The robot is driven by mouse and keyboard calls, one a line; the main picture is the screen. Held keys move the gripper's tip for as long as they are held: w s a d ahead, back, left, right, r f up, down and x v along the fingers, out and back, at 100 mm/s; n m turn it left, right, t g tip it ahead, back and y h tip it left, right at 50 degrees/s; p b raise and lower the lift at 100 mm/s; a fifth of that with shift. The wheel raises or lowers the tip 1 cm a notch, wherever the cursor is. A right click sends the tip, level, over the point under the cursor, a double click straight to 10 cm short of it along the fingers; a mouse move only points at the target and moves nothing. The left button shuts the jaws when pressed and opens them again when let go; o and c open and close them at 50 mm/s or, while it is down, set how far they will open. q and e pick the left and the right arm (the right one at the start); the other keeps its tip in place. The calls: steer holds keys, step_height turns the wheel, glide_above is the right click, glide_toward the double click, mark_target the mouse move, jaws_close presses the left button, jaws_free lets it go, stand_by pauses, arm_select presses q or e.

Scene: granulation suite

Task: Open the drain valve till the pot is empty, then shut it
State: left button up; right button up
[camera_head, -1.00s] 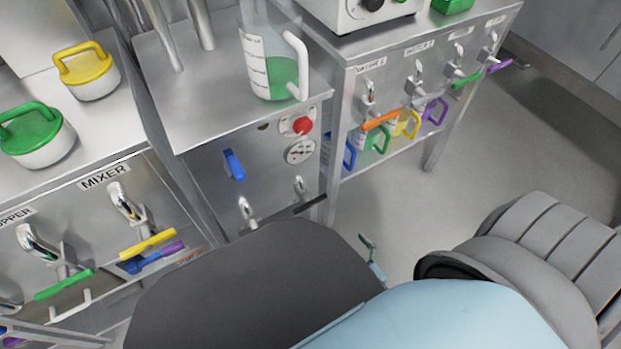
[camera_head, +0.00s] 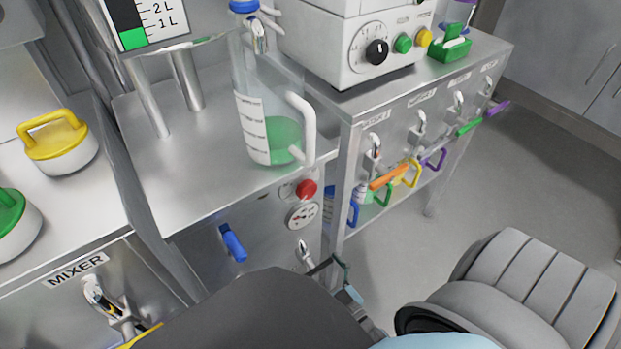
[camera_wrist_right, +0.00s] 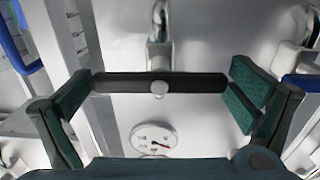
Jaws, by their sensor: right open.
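A tap with a black bar lever (camera_wrist_right: 185,83) is on the steel panel, below a round dial in the head view; its chrome body (camera_head: 303,252) shows there. In the right wrist view my right gripper (camera_wrist_right: 158,92) is open, with one green-padded finger by each end of the bar; contact cannot be told. In the head view a level gauge (camera_head: 150,20) at top left reads green just below the 1 L mark. A clear jug (camera_head: 268,125) with green liquid stands on the bench under a chrome spout (camera_head: 258,38). Which valve drains the pot is not clear. My left gripper is not in view.
A red button (camera_head: 306,188), the dial (camera_head: 302,215) and a blue lever (camera_head: 232,242) are on the panel. Taps with coloured levers (camera_head: 388,177) line the bench to the right. A grey ribbed object (camera_head: 535,280) is at lower right.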

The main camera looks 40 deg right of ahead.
steer(key=c, duration=0.9)
steer(key=shift+n, duration=0.4)
steer(key=n, duration=0.7)
steer(key=shift+a, duration=0.1)
steer(key=n, duration=0.4)
steer(key=shift+n, duration=0.3)
steer(key=n, duration=0.5)
steer(key=shift+f, duration=0.1)
steer(key=shift+s+n, duration=0.1)
steer(key=shift+n, duration=0.3)
